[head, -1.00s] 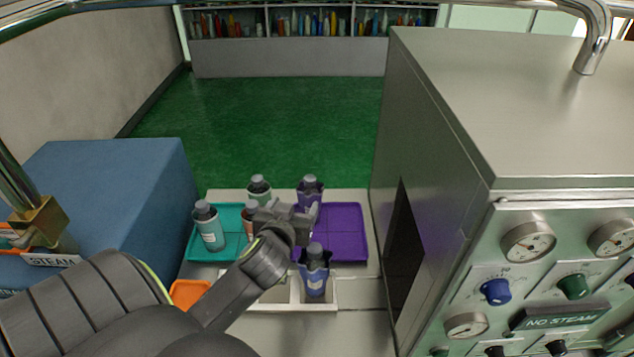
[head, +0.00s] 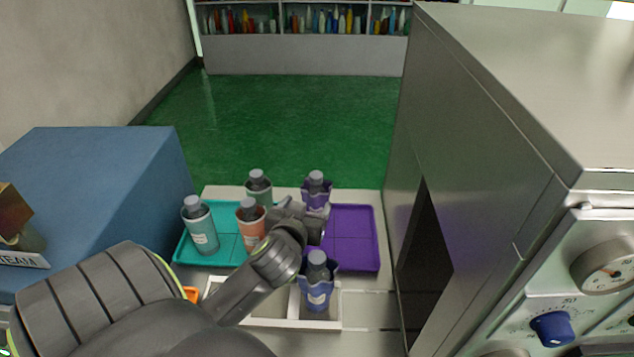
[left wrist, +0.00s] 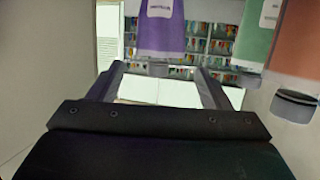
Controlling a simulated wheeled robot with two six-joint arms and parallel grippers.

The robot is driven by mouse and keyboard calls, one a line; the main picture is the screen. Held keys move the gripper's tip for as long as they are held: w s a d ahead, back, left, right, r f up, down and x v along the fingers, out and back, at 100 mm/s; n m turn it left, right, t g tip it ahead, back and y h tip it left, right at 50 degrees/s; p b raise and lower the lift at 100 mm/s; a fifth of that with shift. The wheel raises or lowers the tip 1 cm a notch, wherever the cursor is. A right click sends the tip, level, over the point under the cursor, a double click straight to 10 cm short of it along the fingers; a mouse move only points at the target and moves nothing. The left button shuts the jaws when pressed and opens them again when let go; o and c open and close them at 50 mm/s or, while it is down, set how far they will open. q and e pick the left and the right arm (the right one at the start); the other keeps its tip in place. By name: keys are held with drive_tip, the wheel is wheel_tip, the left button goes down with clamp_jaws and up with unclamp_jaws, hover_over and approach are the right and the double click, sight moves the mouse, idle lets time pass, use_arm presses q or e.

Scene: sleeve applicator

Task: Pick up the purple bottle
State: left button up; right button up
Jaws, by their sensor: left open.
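The purple bottle (head: 316,192), with a grey cap, stands upright at the back left corner of the purple tray (head: 352,247). My left gripper (head: 306,218) is open and empty, just in front of this bottle in the head view. In the left wrist view the scene appears upside down. There the purple bottle (left wrist: 161,32) shows cap downward, beyond the open fingers (left wrist: 160,80) and roughly in line with the gap between them. It appears apart from them. My right gripper is not in view.
A blue-sleeved bottle (head: 318,287) stands in a white divided tray (head: 262,322). A metal machine (head: 480,150) bounds the right side; a blue block (head: 105,185) stands left.

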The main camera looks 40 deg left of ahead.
sight(314, 199)
use_arm(q)
drive_tip(key=w+a+f, duration=0.1)
drive_tip(key=w, duration=0.1)
drive_tip(key=w+a+f, duration=0.2)
drive_tip(key=w+f, duration=0.1)
drive_tip(key=shift+w, duration=0.35)
drive_tip(key=shift+w+a+f+p, duration=0.2)
drive_tip(key=shift+w+a+p, duration=0.15)
drive_tip(key=shift+w, duration=0.15)
drive_tip(key=shift+p+x, duration=0.45)
drive_tip(key=shift+x, duration=1.55)
drive_tip(key=shift+f, duration=0.15)
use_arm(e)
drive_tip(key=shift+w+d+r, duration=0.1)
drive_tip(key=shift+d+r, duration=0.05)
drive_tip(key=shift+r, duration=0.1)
use_arm(q)
drive_tip(key=shift+s, duration=0.1)
drive_tip(key=c, duration=1.2)
drive_tip(key=shift+c, duration=0.3)
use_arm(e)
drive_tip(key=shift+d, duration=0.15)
